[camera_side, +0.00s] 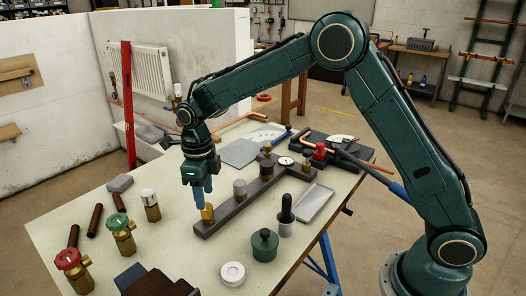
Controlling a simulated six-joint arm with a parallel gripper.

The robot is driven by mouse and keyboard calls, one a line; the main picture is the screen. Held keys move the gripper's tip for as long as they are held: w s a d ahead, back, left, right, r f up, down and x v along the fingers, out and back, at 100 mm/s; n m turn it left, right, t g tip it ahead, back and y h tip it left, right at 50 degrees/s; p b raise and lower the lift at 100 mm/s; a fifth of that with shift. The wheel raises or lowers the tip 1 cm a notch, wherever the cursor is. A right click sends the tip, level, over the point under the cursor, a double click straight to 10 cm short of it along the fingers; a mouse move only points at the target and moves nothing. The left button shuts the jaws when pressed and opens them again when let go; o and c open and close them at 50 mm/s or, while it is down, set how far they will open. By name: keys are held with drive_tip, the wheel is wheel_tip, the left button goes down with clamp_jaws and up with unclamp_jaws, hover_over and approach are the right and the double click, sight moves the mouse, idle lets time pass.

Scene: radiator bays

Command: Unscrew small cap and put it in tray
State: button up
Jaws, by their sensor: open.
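A dark bar-shaped block (226,222) lies slantwise on the table with several fittings standing along it. A small brass cap or fitting (207,214) stands at its near left end. A grey knurled cylinder (240,188) stands further along it. My gripper (203,204) points down with its blue fingers directly at the top of the brass piece. It is open; I cannot tell whether the fingers touch the brass. A shallow grey tray (315,203) lies to the right of the block and looks empty.
A green round container (264,245), a black-topped piece (286,216) and a white roll (232,274) stand at the front.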

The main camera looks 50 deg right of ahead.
sight(207, 211)
drive_tip(key=shift+f, duration=2.3)
clamp_jaws()
